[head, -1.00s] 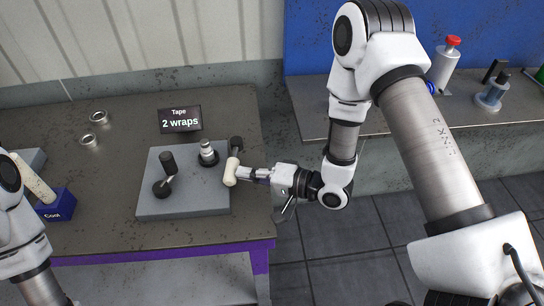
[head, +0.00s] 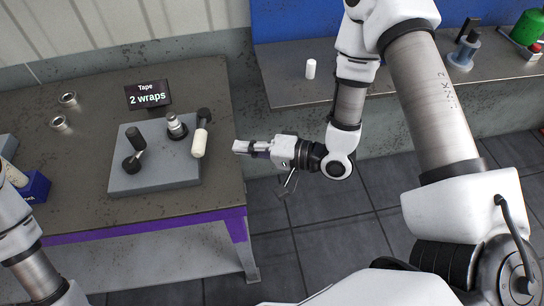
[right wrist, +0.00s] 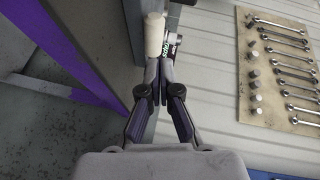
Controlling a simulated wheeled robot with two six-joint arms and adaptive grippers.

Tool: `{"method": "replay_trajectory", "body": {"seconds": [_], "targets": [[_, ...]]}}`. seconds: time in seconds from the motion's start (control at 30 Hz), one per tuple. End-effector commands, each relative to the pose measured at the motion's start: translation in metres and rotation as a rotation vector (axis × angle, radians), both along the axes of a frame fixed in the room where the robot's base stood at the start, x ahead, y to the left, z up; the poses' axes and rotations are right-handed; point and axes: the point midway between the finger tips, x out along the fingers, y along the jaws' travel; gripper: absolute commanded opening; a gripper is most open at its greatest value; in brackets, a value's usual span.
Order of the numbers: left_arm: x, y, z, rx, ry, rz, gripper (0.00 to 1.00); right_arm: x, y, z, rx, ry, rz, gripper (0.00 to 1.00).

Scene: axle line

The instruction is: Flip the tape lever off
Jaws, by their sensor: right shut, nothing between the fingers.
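The tape station is a grey block (head: 155,177) on the near table, with a sign (head: 148,95) reading "Tape 2 wraps". At its right edge is a lever with a black end (head: 203,114) and a cream handle (head: 199,143) pointing toward the table front. A black-handled crank (head: 136,138) and a silver-topped post (head: 176,127) stand left of it. My right gripper (head: 240,147) is shut and empty, right of the lever and apart from it. In the right wrist view the cream handle (right wrist: 154,35) shows beyond the shut fingertips (right wrist: 157,68). My left gripper is out of view.
Two metal rings (head: 68,99) lie on the table's left. A blue box (head: 35,186) with a cream cylinder stands at the left edge, beside my left arm. A back shelf (head: 290,92) holds a white cylinder (head: 311,69) and a spool (head: 463,53). Floor is open right of the table.

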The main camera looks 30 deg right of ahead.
Motion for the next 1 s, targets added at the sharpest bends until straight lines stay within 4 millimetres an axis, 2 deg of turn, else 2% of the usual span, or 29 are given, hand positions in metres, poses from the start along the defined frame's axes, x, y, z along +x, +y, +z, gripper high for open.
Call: {"method": "replay_trajectory", "body": {"seconds": [0.03,0.17,0.23,0.3,0.43,0.9,0.97,1.0], "targets": [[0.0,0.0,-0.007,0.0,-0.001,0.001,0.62,-0.011,-0.005,-0.001,0.005,0.002,-0.006,0.0],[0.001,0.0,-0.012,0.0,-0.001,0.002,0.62,-0.038,-0.013,0.005,0.005,0.001,-0.004,0.0],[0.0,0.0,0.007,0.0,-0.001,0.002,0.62,-0.049,-0.016,0.015,0.003,0.005,-0.002,0.0],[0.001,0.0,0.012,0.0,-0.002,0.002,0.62,-0.056,-0.018,0.015,0.001,0.003,-0.001,0.0],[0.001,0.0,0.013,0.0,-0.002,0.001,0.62,-0.062,-0.02,0.012,0.0,0.0,0.0,0.0],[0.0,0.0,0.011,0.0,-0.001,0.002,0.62,-0.061,-0.02,0.011,-0.001,-0.001,0.0,0.0],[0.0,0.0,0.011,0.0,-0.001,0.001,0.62,-0.061,-0.019,0.006,-0.022,0.006,0.0,0.0],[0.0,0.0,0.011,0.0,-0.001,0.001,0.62,-0.062,-0.019,-0.003,-0.061,0.02,0.003,0.0]]}}
